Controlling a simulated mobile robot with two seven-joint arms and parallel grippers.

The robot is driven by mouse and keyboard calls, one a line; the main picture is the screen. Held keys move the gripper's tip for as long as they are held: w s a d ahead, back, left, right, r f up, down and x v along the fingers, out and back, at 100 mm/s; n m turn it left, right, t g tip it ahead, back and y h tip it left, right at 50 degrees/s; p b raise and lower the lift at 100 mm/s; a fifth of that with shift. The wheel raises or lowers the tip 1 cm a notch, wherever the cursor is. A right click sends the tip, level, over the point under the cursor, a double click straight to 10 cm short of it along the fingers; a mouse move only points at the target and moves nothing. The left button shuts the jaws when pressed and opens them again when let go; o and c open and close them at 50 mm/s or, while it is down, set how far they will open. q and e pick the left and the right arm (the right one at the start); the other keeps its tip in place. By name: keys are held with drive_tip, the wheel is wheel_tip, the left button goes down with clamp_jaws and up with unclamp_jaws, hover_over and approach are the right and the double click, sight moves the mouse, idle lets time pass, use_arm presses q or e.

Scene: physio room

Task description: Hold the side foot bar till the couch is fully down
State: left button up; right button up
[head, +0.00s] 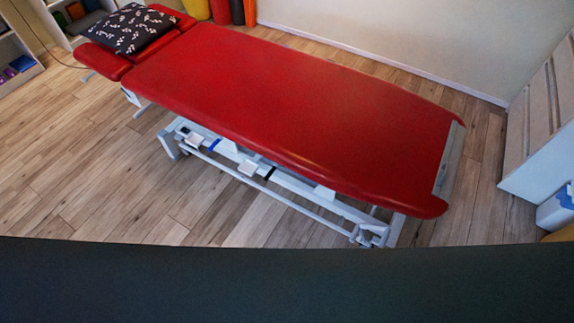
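The red treatment couch (280,95) stands across the middle of the head view, running from upper left to lower right. A patterned black cushion (130,28) lies at its head end. The grey-white side foot bar (270,196) runs low along the near side of the frame, between the end supports. The couch top stands above the floor with the frame links visible below it. Neither of my grippers is in view, and nothing is seen touching the bar.
Wooden floor (70,165) is clear on the near and left sides. A pale wall (400,35) stands behind the couch. Shelves (18,60) are at the upper left, several coloured rolls (221,11) at the back, and a white slatted unit (540,130) at the right.

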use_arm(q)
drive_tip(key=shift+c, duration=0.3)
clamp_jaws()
